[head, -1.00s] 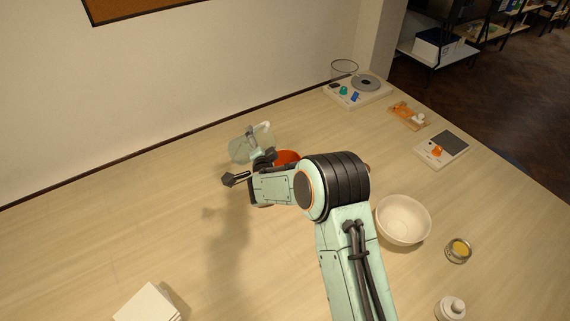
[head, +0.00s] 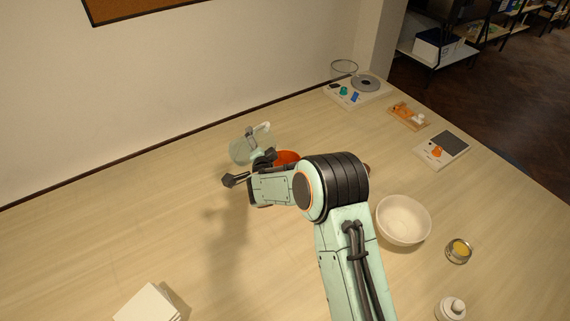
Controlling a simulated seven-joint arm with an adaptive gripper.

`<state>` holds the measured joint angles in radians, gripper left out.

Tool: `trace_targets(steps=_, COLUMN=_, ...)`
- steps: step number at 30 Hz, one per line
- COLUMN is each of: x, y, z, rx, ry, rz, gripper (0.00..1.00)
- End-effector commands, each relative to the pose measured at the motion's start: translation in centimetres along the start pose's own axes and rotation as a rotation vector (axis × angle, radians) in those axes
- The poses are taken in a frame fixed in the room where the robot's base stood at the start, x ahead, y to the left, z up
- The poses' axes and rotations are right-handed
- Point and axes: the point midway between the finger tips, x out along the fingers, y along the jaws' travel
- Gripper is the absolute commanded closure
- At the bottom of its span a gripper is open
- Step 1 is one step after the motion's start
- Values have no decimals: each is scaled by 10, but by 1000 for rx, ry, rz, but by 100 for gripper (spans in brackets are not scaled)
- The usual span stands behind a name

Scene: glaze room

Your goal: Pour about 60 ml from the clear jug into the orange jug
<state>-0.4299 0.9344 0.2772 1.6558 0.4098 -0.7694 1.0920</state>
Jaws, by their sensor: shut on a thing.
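The clear jug (head: 240,149) is held by my gripper (head: 263,158) above the table, left of the orange jug. It looks tilted, and some whitish content shows near its upper right side. My gripper is shut on the clear jug; its fingertips are mostly hidden by the wrist. The orange jug (head: 287,157) stands on the table just right of the clear jug. Only its upper part shows, the rest being hidden behind my arm. Whether any liquid runs between the two jugs cannot be told.
A scale (head: 441,149), a wooden tray (head: 408,115) and a device with a disc (head: 358,90) stand at the back right. White tiles (head: 150,303) lie front left.

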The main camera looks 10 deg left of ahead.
Motion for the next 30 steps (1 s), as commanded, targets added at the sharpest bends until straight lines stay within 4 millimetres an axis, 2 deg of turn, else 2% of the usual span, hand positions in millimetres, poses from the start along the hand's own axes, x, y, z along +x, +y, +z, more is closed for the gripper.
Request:
trace_targets(steps=23, x=0, y=0, z=0, rx=-4, ry=1, rz=0, gripper=63)
trace_targets(steps=27, x=1, y=1, z=3, rx=-73, ry=1, rz=28, gripper=63)
trace_targets(steps=30, x=1, y=-9, z=2, rx=-163, ry=3, rz=61, gripper=63)
